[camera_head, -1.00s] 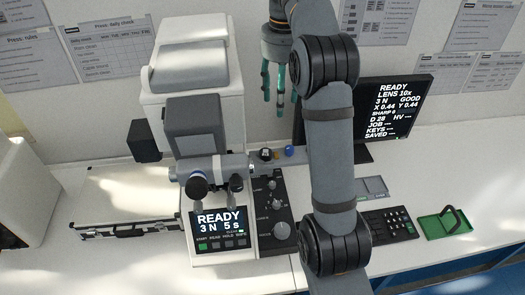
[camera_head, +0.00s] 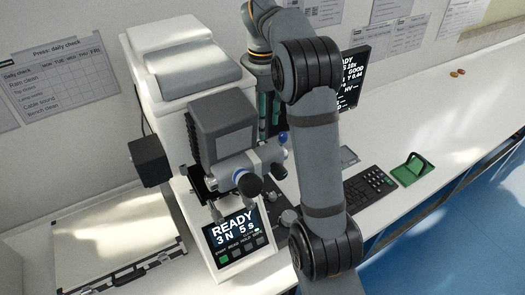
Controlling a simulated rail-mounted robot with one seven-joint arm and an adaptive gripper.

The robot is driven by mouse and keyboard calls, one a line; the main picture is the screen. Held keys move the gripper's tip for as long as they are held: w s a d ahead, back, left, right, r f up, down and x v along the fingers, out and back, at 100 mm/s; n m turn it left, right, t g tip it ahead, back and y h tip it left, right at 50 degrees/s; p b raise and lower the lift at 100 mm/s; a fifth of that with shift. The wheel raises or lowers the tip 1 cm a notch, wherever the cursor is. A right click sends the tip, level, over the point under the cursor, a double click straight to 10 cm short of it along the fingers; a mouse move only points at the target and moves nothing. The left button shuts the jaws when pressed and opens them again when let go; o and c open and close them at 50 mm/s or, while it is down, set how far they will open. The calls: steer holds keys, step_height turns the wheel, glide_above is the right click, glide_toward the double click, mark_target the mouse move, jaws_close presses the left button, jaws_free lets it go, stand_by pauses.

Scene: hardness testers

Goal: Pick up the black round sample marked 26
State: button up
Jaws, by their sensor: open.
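I cannot make out a black round sample marked 26 in this view. My gripper (camera_head: 269,118), with teal fingers, points down behind the hardness tester (camera_head: 222,125), left of the monitor. It is partly hidden by the tester and my own arm. Its fingers are apart, with nothing visible between them. The bench just below the fingers is hidden behind the tester.
The tester's display (camera_head: 235,230) reads READY. A monitor (camera_head: 350,75) stands at the back. A keypad (camera_head: 370,188) and green tray (camera_head: 412,170) lie to the right. Small reddish pieces (camera_head: 457,73) lie on clear bench (camera_head: 430,115) at far right.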

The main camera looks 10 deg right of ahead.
steer(key=shift+f, duration=3.55)
steer(key=c, duration=1.1)
steer(key=shift+r, duration=0.15)
steer(key=shift+c, duration=0.6)
